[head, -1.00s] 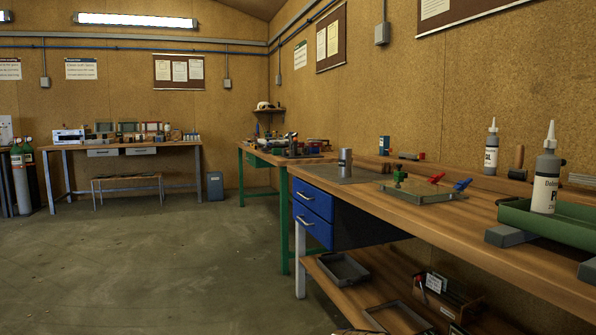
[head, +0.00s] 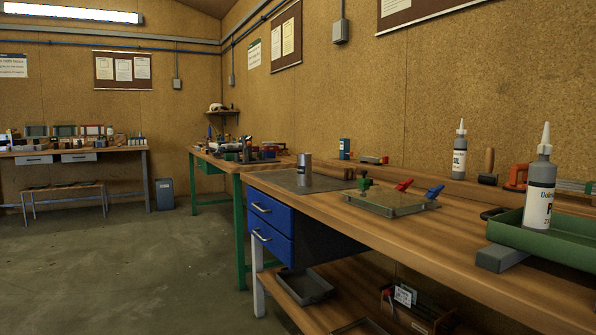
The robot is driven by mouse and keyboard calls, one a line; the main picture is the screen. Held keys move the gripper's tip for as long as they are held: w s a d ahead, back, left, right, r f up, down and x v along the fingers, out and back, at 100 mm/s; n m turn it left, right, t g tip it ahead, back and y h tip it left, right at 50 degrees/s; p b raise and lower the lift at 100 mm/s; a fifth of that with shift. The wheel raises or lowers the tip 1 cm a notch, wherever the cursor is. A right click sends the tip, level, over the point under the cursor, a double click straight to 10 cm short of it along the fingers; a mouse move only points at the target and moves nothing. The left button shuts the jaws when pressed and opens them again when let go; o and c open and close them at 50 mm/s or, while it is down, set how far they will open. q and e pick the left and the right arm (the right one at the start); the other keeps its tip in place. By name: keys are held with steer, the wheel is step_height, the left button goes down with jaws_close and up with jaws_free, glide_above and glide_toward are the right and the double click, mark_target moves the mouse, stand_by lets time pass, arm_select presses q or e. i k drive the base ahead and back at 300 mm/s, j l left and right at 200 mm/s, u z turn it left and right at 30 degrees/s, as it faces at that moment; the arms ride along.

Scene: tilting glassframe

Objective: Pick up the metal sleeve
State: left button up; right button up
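A grey metal cylinder with a dark band, which looks like the metal sleeve (head: 304,170), stands upright on a dark grey mat (head: 275,180). The mat lies at the far left end of the wooden workbench (head: 430,235). Nothing touches the cylinder. Neither of my grippers shows in the head view.
A flat fixture (head: 390,203) with green, red and blue clamps lies right of the mat. A green tray (head: 560,241) with a white-labelled bottle (head: 541,190) stands nearer on the right. Blue drawers (head: 270,226) hang under the bench's left end. The floor (head: 130,270) at left is clear.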

mark_target(304, 159)
steer(key=z, duration=0.45)
steer(key=i+j+z, duration=0.1)
steer(key=j+z, duration=0.95)
steer(key=i+l, duration=0.05)
steer(key=l, duration=0.05)
